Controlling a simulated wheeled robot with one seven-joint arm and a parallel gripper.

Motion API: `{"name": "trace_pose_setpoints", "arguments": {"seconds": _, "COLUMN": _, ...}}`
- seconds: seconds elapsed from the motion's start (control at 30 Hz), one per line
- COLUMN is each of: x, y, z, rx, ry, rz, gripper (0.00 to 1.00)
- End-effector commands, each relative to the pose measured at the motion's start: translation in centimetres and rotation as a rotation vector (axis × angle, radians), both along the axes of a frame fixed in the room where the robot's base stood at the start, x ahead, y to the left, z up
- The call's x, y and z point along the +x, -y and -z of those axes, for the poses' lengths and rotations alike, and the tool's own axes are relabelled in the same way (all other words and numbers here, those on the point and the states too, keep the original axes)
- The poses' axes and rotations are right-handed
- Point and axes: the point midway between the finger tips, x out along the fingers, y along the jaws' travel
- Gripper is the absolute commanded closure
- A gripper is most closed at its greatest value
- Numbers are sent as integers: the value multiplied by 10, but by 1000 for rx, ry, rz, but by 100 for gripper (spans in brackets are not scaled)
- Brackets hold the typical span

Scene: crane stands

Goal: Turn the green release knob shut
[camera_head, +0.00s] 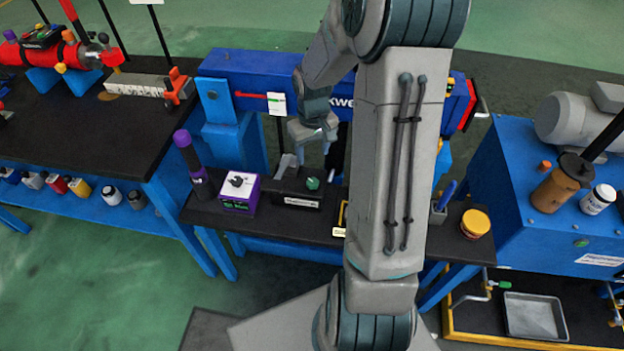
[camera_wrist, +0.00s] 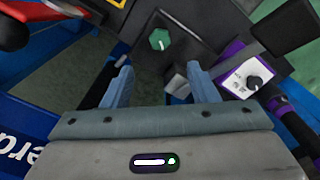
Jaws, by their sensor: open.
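The green release knob (camera_head: 312,184) sits on the right end of a dark block (camera_head: 290,203) on the black bench shelf. In the wrist view the knob (camera_wrist: 159,39) is a green hexagon with a pale mark, ahead of my fingers. My gripper (camera_wrist: 160,84) is open, and nothing is between its two fingers. In the head view my gripper (camera_head: 313,132) hangs above and behind the block, apart from the knob. A grey lever (camera_head: 285,165) stands up on the block, left of the knob; part of my gripper may hide more there.
A purple-and-white box with a black dial (camera_head: 240,190) and a dark purple-capped cylinder (camera_head: 192,160) stand left of the block. A blue crane beam (camera_head: 245,75) runs behind. A yellow-lidded jar (camera_head: 475,223) is at right. My arm hides the shelf's middle.

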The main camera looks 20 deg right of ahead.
Motion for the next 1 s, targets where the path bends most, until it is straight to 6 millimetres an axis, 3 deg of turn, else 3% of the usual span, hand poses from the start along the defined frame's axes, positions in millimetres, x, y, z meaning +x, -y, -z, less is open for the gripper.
{"name": "trace_pose_setpoints", "arguments": {"seconds": 0.3, "x": -2, "y": -1, "z": 70, "rx": 3, "ry": -6, "rz": -1, "gripper": 47}}
{"name": "trace_pose_setpoints", "arguments": {"seconds": 0.5, "x": -1, "y": 0, "z": 102, "rx": 1, "ry": -3, "rz": -1, "gripper": 47}}
{"name": "trace_pose_setpoints", "arguments": {"seconds": 0.7, "x": -1, "y": 0, "z": 117, "rx": 1, "ry": -1, "rz": 0, "gripper": 47}}
{"name": "trace_pose_setpoints", "arguments": {"seconds": 1.0, "x": -1, "y": 0, "z": 120, "rx": 0, "ry": 0, "rz": 0, "gripper": 47}}
